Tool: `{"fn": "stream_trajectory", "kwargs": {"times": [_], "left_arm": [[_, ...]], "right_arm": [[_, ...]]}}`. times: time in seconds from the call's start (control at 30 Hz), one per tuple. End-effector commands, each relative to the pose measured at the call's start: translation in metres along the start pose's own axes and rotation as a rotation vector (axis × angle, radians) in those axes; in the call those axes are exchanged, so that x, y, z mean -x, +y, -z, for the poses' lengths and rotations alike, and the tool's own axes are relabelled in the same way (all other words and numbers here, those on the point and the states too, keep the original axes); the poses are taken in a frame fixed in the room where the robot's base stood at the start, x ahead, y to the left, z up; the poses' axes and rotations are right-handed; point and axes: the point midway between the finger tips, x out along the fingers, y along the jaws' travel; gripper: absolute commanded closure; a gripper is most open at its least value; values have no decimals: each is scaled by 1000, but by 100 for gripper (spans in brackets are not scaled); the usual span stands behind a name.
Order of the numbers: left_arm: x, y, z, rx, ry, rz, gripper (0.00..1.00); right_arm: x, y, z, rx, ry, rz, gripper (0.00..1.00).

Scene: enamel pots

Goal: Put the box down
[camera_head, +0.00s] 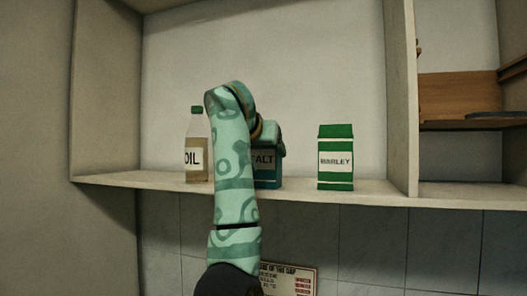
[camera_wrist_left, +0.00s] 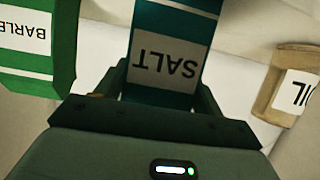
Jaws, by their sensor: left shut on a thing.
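The teal salt box (camera_head: 267,172) is at the shelf, between the oil bottle and the barley box, partly hidden behind my left arm. My left gripper (camera_head: 272,140) is shut on the salt box near its top. In the left wrist view the salt box (camera_wrist_left: 172,62) sits between the fingers of the gripper (camera_wrist_left: 165,92), its label upside down. The box looks upright, with its base at about shelf level; I cannot tell whether it touches the board. My right gripper is not in view.
The oil bottle (camera_head: 196,150) stands close on the left, partly behind my arm. A green and white barley box (camera_head: 335,160) stands to the right, with a gap. The shelf board (camera_head: 378,190) is bare between barley and the upright divider (camera_head: 401,95). A sign (camera_head: 290,278) hangs below.

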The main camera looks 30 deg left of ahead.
Motion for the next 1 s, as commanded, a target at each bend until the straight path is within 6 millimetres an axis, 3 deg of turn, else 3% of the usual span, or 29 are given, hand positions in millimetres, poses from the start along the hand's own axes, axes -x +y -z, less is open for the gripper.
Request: {"fn": "stream_trajectory", "kwargs": {"times": [0.17, 0.2, 0.27, 0.3, 0.67, 0.77, 1.0], "left_arm": [[-1, 1, -2, 1, 1, -2, 66], [-1, 1, -3, 1, 0, -2, 29], [-1, 0, -3, 1, 0, -1, 12], [-1, 0, -3, 1, 0, -1, 10], [6, 0, 1, 0, 2, 0, 10], [22, 1, 0, 1, 3, -2, 10], [82, 1, 0, 1, 4, -2, 10]], "right_arm": [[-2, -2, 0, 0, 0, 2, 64], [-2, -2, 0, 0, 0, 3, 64], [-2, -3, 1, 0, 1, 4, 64], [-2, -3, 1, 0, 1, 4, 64], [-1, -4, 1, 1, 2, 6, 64], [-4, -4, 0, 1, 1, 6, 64], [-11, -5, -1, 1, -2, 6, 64]]}}
